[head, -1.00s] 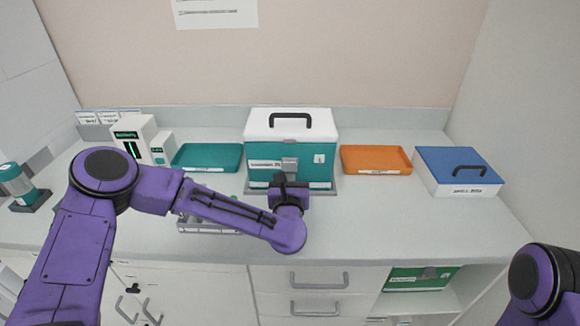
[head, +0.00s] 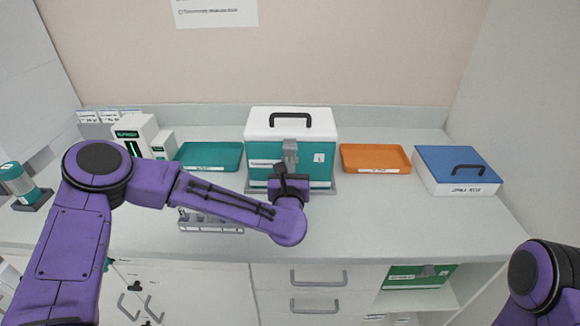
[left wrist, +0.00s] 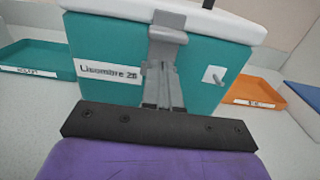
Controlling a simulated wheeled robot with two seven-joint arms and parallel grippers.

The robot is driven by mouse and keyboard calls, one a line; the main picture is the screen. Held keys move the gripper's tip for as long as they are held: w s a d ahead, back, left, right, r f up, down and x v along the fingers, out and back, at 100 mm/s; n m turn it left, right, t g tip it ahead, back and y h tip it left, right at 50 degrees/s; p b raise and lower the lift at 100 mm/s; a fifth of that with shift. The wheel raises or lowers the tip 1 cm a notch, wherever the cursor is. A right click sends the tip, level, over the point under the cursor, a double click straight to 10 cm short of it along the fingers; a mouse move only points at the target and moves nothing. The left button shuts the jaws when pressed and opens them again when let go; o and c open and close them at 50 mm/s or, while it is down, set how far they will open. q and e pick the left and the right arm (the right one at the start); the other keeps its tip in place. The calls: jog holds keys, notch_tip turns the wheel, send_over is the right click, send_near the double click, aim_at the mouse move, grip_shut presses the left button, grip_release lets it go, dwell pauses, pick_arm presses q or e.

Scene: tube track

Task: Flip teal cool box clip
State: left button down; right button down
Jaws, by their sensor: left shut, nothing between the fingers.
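The teal cool box (head: 262,168) stands on the counter with its white lid (head: 320,121) on. Its grey clip (head: 290,149) is at the middle of the front, its upper end over the lid's front edge. The clip also shows in the left wrist view (left wrist: 168,36). My left gripper (left wrist: 163,84) is shut and empty, right in front of the box with its fingertips at the lower part of the clip. Whether they touch it I cannot tell, as grey overlaps grey. My right gripper is out of view.
A teal tray (head: 184,166) lies left of the box and an orange tray (head: 376,170) right of it. A blue-lidded box (head: 440,160) stands further right. A clear rack (head: 210,226) lies behind my left forearm. The front counter right of my gripper is free.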

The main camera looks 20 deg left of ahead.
pick_arm(q)
jog(key=b+v, duration=0.2)
jog(key=v, duration=0.7)
